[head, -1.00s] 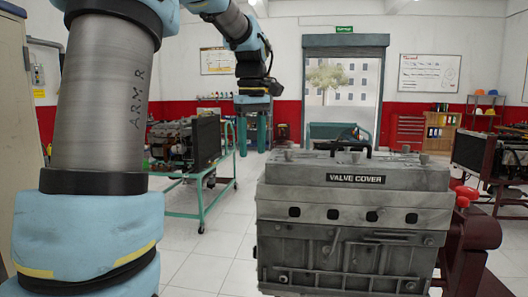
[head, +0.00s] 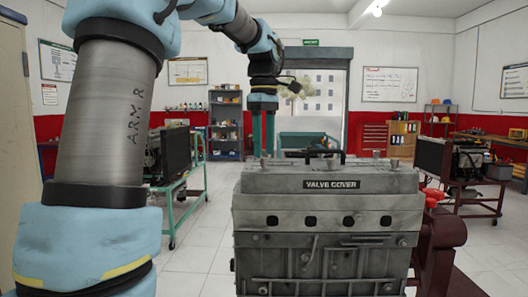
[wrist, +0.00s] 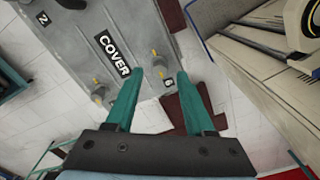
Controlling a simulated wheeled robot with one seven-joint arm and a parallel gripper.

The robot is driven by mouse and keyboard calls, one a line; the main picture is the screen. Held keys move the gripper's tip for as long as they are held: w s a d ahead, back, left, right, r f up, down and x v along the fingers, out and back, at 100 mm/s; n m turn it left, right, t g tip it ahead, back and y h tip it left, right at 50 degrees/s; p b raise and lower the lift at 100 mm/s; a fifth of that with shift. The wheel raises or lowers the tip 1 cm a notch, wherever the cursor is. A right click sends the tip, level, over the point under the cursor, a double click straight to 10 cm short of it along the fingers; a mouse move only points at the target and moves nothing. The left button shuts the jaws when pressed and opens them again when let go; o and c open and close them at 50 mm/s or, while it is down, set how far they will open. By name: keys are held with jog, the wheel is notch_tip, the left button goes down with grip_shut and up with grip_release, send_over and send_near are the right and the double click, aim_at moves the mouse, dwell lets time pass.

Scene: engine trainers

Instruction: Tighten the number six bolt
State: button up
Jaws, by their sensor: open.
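The grey engine block with its valve cover (head: 330,182) stands in front of me, and bolt heads show along the cover's top. In the wrist view, a bolt (wrist: 160,61) with yellow marks sits beside a small "6" label (wrist: 168,83) near the cover's edge. My gripper (head: 263,154) is open and points down over the left back of the cover. In the wrist view my gripper (wrist: 160,74) has its two green fingertips on either side of the number six bolt in the picture, with nothing held. The height gap to the bolt is hard to tell.
Another bolt (wrist: 99,91) sits left of the left finger. A black handle (head: 324,153) stands on the cover. A dark red stand (head: 438,245) holds the engine at right. A green trolley (head: 182,195) is behind at left. Tiled floor lies open between.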

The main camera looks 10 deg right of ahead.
jog(key=shift+f, duration=1)
grip_shut()
